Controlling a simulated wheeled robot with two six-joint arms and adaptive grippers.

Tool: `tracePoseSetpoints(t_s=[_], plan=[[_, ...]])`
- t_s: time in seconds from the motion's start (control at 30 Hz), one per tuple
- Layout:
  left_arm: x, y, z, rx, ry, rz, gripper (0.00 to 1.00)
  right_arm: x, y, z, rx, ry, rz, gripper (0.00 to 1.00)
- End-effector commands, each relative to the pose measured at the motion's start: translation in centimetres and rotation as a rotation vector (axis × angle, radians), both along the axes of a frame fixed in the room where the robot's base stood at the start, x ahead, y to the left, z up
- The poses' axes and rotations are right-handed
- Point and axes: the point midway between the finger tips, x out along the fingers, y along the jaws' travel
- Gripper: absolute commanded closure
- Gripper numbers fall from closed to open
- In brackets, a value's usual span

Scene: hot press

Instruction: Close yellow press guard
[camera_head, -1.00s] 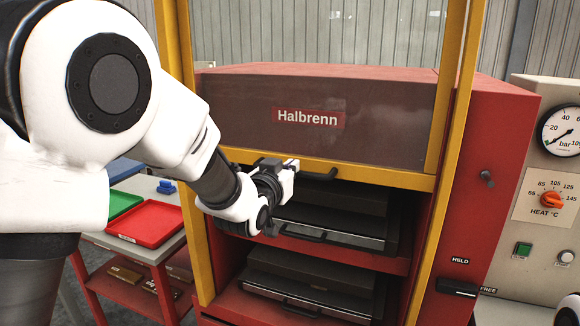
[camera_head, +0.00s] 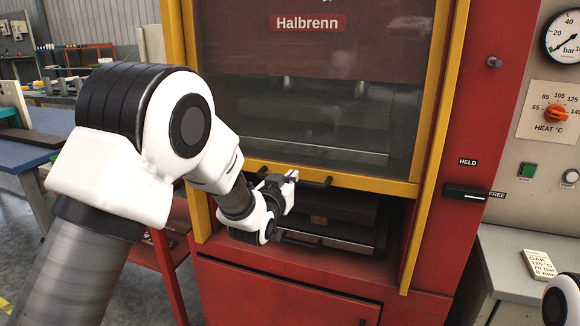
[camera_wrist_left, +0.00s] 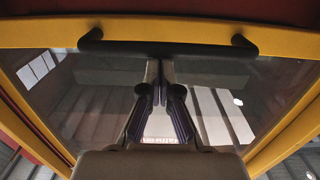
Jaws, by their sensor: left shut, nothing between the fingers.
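The press guard (camera_head: 402,186) is a clear window in a yellow frame on the front of the red press. Its bottom bar stands partway down the opening, with a lower dark platen (camera_head: 335,242) showing beneath it. A black bar handle (camera_head: 318,183) is on the bottom bar; it also shows in the left wrist view (camera_wrist_left: 168,47). My left gripper (camera_head: 290,178) is at the handle's left part, shut with nothing between its fingers. In the left wrist view its fingers (camera_wrist_left: 160,105) point toward the handle and look close together. Whether they touch it is unclear.
A HELD/FREE lever (camera_head: 466,193) is on the red right post. A grey control panel (camera_head: 550,120) with gauge and heat knob stands at the right. A card (camera_head: 540,264) lies on a grey ledge. A blue-topped table (camera_head: 50,150) is at the left.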

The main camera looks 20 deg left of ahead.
Motion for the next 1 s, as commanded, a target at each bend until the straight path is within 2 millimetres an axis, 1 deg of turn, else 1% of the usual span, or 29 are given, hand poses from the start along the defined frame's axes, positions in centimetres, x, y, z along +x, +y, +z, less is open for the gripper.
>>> tracePoseSetpoints(t_s=[0.03,0.17,0.2,0.27,0.3,0.5,0.6,0.7,0.83,1.0], plan=[[0.0,0.0,-3.4,0.000,0.007,0.000,1.00,0.0,0.0,-2.5,0.000,0.000,0.000,0.60],[0.0,0.0,-8.0,0.000,0.007,0.000,1.00,0.0,0.0,-5.3,0.000,0.000,0.000,0.60],[-0.1,0.0,-9.4,0.000,0.007,0.000,1.00,0.0,0.0,-6.2,0.000,0.000,0.000,0.60],[-0.1,0.0,-11.5,0.000,0.007,0.000,1.00,0.0,0.0,-7.5,0.000,0.000,0.000,0.60],[-0.1,0.0,-13.0,0.000,0.007,0.000,1.00,0.0,0.0,-8.3,0.000,0.000,0.000,0.60],[-0.1,0.0,-19.6,0.000,0.006,0.000,1.00,0.0,0.0,-12.0,0.000,0.000,0.000,0.60],[0.0,0.0,-22.3,0.000,0.006,0.001,1.00,0.0,0.0,-13.4,0.000,0.000,0.000,0.60],[0.0,0.0,-24.5,0.000,0.005,0.001,1.00,0.0,0.0,-14.5,0.000,0.000,0.000,0.60],[0.0,0.0,-26.5,0.000,0.004,0.001,1.00,0.0,0.0,-15.5,0.000,0.000,0.000,0.60],[0.0,0.0,-27.7,0.000,0.002,0.001,1.00,0.0,0.0,-16.1,0.000,0.000,0.000,0.60]])
